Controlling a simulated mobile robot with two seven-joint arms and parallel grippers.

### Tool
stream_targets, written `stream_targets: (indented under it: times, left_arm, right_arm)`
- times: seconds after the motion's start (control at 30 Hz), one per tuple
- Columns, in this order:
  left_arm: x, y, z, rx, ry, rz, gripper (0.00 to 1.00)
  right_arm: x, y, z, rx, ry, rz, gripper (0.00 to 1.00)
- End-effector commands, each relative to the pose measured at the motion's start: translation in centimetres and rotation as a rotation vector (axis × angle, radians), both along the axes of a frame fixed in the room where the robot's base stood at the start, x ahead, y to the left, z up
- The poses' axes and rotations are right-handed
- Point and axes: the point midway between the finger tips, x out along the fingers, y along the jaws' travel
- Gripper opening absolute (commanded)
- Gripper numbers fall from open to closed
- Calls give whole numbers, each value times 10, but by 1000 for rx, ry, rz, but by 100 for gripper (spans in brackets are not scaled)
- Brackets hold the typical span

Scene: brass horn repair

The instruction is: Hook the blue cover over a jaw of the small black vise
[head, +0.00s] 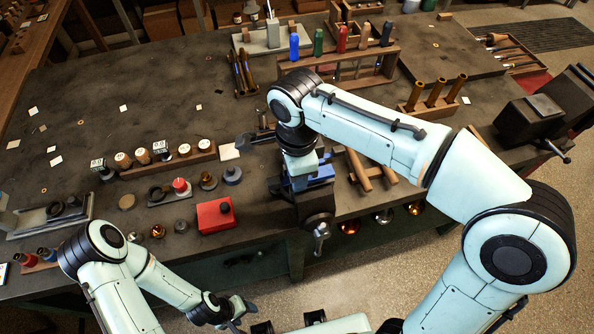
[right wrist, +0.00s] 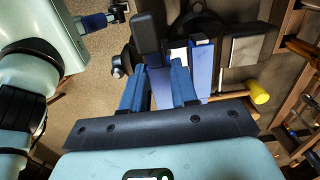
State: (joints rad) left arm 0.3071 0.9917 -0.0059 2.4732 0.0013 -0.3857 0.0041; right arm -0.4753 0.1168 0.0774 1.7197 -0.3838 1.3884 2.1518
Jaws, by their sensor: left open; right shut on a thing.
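The small black vise (head: 317,207) is clamped at the front edge of the bench, its handle hanging down. My right gripper (head: 306,183) is right above it, pointing down. The cover also shows as blue at the vise top in the head view (head: 322,172). Whether it touches or sits over a jaw I cannot tell, as my wrist hides part of it. My left gripper (head: 241,309) is open and empty, low in front of the bench.
A red box (head: 215,216) is left of the vise. A wooden rack with stamps (head: 168,158) and a tool rack with coloured handles (head: 340,70) stand behind. A larger vise (head: 530,118) is far right.

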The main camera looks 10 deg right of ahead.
Motion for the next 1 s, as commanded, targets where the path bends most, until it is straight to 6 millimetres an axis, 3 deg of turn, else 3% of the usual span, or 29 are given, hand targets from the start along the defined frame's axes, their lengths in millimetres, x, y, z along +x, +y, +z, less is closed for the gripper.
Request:
stream_targets:
  times: [1.0]
  left_arm:
    - [-16,0,-24,-1,18,0,58]
  right_arm:
    - [0,0,-33,0,1,0,0]
